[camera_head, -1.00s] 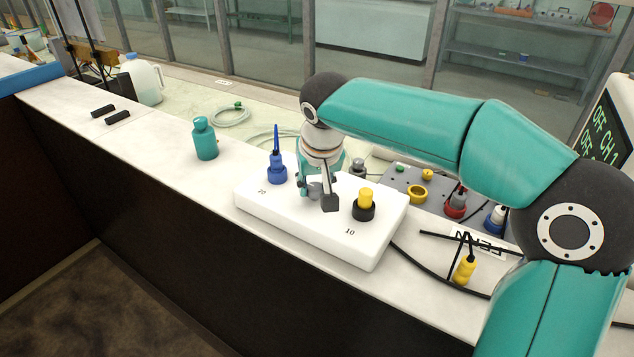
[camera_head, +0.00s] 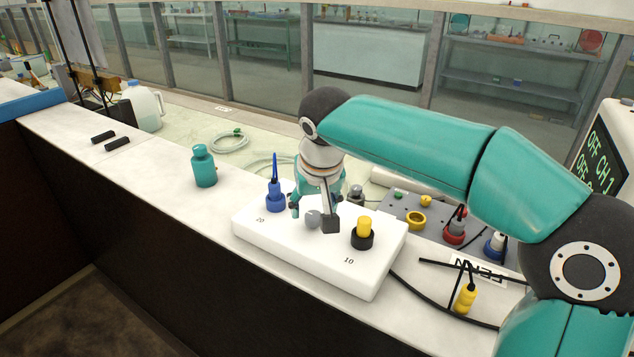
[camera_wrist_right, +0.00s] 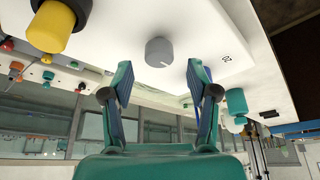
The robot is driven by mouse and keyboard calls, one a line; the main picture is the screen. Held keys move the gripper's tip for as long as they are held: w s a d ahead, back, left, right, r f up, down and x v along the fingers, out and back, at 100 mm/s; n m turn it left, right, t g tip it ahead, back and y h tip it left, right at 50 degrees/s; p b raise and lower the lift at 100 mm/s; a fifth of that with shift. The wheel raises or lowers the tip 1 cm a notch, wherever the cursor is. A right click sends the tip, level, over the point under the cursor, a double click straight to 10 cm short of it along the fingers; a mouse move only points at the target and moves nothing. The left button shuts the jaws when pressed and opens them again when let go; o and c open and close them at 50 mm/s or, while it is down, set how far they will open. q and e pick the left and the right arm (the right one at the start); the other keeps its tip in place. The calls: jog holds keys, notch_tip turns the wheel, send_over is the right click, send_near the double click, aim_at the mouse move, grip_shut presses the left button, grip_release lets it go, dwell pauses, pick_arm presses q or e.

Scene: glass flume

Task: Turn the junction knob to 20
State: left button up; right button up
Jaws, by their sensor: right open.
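The junction box (camera_head: 320,255) is a white block on the bench in the head view, with "20" at its left and "10" near its front right. The grey round knob (camera_head: 313,218) sits between those marks. It also shows in the right wrist view (camera_wrist_right: 159,52), with a thin pale line on its face; its exact angle is hard to read. My right gripper (camera_head: 313,219) is open around or just above the knob in the head view. In the wrist view its fingers (camera_wrist_right: 160,88) are apart and empty, with the knob beyond the tips. My left gripper is not in view.
A blue plug (camera_head: 275,198) and a yellow plug (camera_head: 363,230) stand on the box on either side of the knob. A teal bottle (camera_head: 204,166) is to the left. A grey panel with coloured sockets (camera_head: 415,219) and black cables lies to the right.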

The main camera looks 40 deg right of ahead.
jog(key=v, duration=0.9)
jog(key=shift+r, duration=0.1)
